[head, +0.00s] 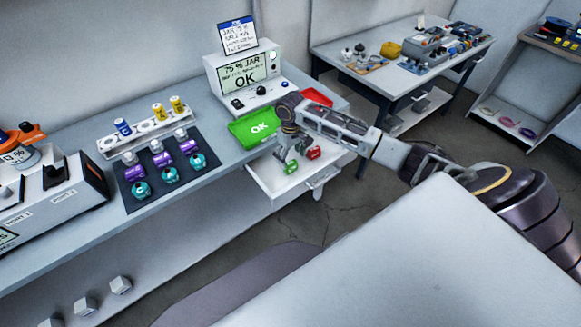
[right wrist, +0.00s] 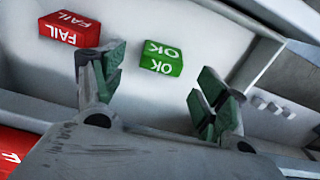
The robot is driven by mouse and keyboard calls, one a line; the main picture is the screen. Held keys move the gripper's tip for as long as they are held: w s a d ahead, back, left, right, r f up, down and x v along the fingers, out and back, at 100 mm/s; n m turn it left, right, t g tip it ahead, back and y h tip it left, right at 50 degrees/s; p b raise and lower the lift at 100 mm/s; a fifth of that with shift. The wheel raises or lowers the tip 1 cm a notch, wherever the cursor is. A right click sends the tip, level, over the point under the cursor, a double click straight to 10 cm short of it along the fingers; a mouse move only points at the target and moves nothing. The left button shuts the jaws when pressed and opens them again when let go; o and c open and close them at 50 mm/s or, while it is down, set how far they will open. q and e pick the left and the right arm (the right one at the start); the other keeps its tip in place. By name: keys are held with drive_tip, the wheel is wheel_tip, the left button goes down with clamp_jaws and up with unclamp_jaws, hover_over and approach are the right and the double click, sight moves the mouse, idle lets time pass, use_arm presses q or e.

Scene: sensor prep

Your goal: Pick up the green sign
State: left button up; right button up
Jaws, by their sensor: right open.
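The green sign (head: 290,167) is a small block marked OK, lying in the open white drawer under the bench. In the right wrist view the green sign (right wrist: 162,58) shows between and beyond the two fingers, with clear gaps to both. My right gripper (head: 291,147) is over the drawer, just above the signs, open and empty, and it also shows in the right wrist view (right wrist: 160,88). A red sign (head: 313,153) marked FAIL lies beside the green one; in the right wrist view the red sign (right wrist: 70,28) is near the left finger. My left gripper is out of view.
The drawer (head: 262,181) has raised walls around the signs. A green OK tray (head: 240,138) and a red tray (head: 330,98) sit on the bench above it. A white display box (head: 215,75) stands behind. Vials and jars stand further left.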

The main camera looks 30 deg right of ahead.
sight(291, 163)
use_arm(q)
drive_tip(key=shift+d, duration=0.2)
use_arm(e)
drive_tip(key=shift+f, duration=0.4)
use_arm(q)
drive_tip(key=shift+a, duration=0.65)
use_arm(e)
drive_tip(key=shift+s+f, duration=0.1)
drive_tip(key=shift+f, duration=2.1)
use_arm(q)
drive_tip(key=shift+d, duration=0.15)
